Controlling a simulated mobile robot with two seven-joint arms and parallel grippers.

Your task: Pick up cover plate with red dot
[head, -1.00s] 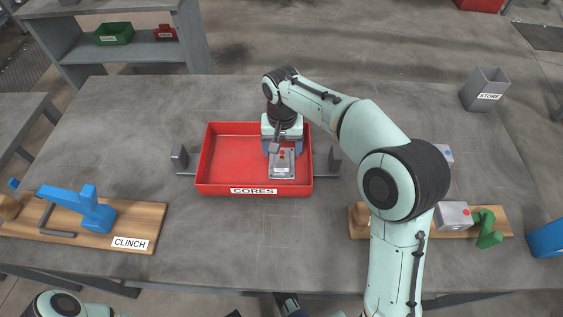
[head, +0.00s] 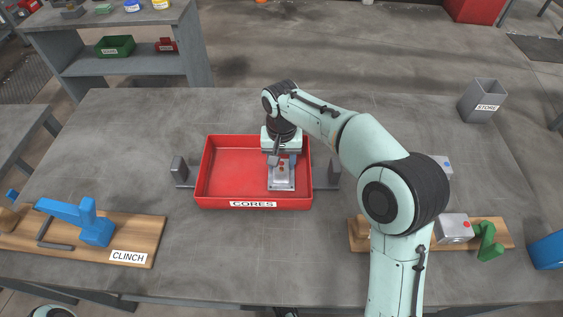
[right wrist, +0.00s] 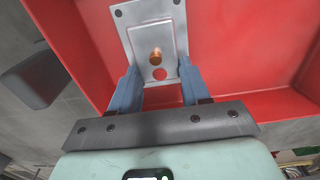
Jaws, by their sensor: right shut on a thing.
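The cover plate is a grey metal plate with a raised middle and small corner holes, in the right half of the red CORES tray (head: 225,170). It shows in the head view (head: 282,186) and the right wrist view (right wrist: 128,20). A copper-coloured knob (right wrist: 155,56) and a round red dot (right wrist: 159,74) are on its middle. My right gripper (right wrist: 160,80) points down into the tray, its blue fingers shut on the plate's near part from both sides. I cannot tell whether the plate touches the tray floor. My left gripper is not in view.
A wooden CLINCH board (head: 145,228) with a blue clamp (head: 95,228) lies at left. A grey STORE bin (head: 483,100) stands back right.

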